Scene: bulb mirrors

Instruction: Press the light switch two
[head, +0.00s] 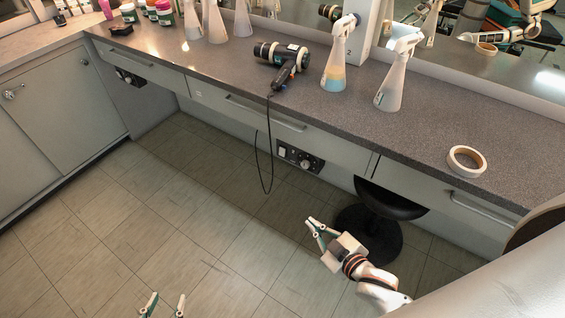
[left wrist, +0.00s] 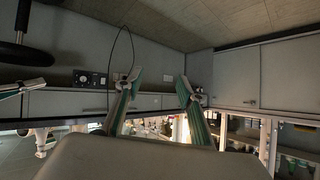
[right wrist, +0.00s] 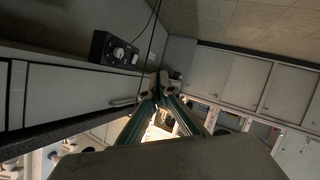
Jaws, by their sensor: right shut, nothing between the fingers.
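A black switch panel (head: 300,158) with a round knob and small white parts is set under the counter front, below the middle drawer. It also shows in the left wrist view (left wrist: 90,78) and the right wrist view (right wrist: 114,48). A similar panel (head: 130,78) is further left. I cannot tell which part is light switch two. My right gripper (head: 312,226) is shut and empty, apart from the nearer panel and in front of it; its fingertips meet in the right wrist view (right wrist: 157,86). My left gripper (head: 164,304) is open and empty over the floor, at the bottom edge.
A hair dryer (head: 278,64) lies on the counter (head: 225,70), its cord (head: 262,150) hanging left of the nearer panel. Spray bottles (head: 398,75) and a tape roll (head: 466,160) stand there. A black stool (head: 375,222) is right of my right gripper. The floor at left is clear.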

